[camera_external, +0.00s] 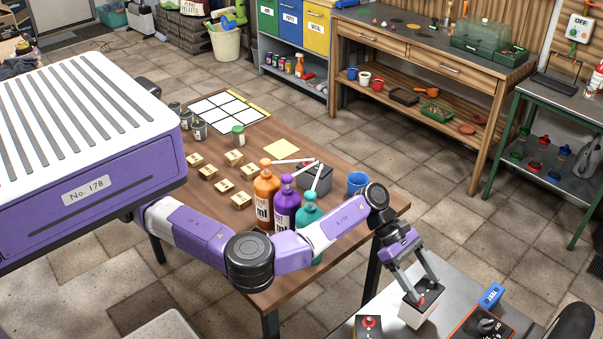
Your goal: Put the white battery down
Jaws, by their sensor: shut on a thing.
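My gripper (421,298) is at the lower right, pointing down over a light grey tabletop (455,276). Its two fingers are shut on a white battery (414,315), a box-like block with a dark top and a red spot on it. The battery is upright between the fingertips. I cannot tell whether its bottom touches the grey top or hangs just above it.
An orange-and-black device (485,327) with a knob and a blue block (491,296) lie right of the battery. Another device with a red button (369,326) lies left. The brown table (225,255) holds bottles, a dark grey box (315,178) and a blue cup (357,183).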

